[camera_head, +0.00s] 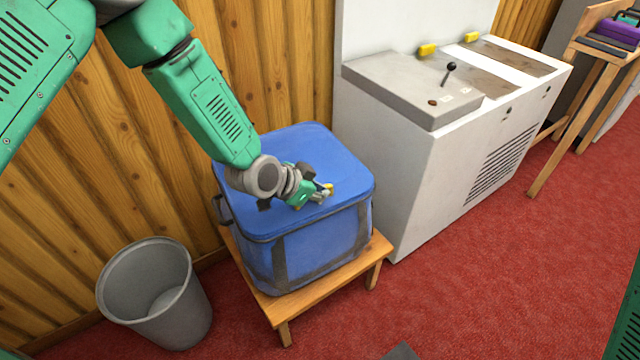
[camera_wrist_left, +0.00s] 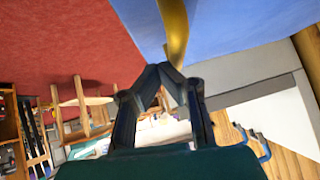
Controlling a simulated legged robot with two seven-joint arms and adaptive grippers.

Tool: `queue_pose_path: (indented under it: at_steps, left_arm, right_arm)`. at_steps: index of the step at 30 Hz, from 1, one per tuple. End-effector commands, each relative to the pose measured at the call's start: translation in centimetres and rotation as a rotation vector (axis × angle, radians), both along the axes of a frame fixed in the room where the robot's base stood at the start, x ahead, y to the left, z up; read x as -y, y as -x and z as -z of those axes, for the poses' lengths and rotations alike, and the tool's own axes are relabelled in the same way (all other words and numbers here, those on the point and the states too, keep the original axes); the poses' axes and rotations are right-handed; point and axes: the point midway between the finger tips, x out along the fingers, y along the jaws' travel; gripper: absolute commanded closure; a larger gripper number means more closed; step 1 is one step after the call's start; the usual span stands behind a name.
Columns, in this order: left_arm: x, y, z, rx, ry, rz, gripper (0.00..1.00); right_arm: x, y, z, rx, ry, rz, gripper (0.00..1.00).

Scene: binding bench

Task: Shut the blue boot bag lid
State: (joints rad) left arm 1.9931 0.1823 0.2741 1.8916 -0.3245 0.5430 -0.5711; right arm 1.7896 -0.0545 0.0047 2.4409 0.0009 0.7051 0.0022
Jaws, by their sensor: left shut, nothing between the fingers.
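The blue boot bag (camera_head: 335,245) stands upright on a low wooden stool. Its blue lid (camera_head: 300,145) lies flat across the top, level with the rim along the visible front and right sides; it also fills the upper right of the left wrist view (camera_wrist_left: 240,35). My left gripper (camera_head: 326,191) is shut and empty, low over the lid towards its front right. A yellow strip (camera_wrist_left: 174,30) shows at its fingertips in the wrist view; whether the fingers touch it or the lid, I cannot tell. My arm and wrist hide part of the lid's left side. My right gripper is out of view.
A grey bin (camera_head: 185,318) stands on the red carpet left of the stool (camera_head: 378,248). A white machine cabinet (camera_head: 415,180) with a black lever stands close on the right. A wood-panelled wall is behind. The carpet in front is mostly clear.

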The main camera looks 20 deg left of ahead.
Motion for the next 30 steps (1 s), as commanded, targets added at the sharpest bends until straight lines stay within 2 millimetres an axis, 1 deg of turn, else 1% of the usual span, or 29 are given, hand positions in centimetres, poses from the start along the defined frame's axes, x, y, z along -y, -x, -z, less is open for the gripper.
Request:
queue_pose_path:
  at_steps: [1, 11, 14, 20, 24, 30]
  left_arm:
    - [-0.2, -0.1, 0.2, 0.001, -0.002, -0.004, 1.00]
    - [-0.2, -0.1, -0.2, 0.001, -0.002, -0.004, 1.00]
    - [-0.1, -0.2, -1.1, 0.001, -0.002, -0.004, 1.00]
    - [0.4, -0.6, -4.6, 0.001, -0.004, -0.003, 1.00]
    - [-0.8, 1.7, -6.7, -0.001, -0.003, -0.004, 1.00]
    - [-2.2, 4.2, -9.3, 0.000, -0.003, -0.004, 1.00]
  right_arm:
    - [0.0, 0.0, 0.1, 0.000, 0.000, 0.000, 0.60]
    - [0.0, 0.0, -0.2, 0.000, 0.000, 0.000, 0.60]
    - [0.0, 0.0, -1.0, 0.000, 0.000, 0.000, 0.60]
    - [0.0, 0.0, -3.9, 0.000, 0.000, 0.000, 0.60]
    - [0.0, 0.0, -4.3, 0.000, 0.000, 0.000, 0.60]
    - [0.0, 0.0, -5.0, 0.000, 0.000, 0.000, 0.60]
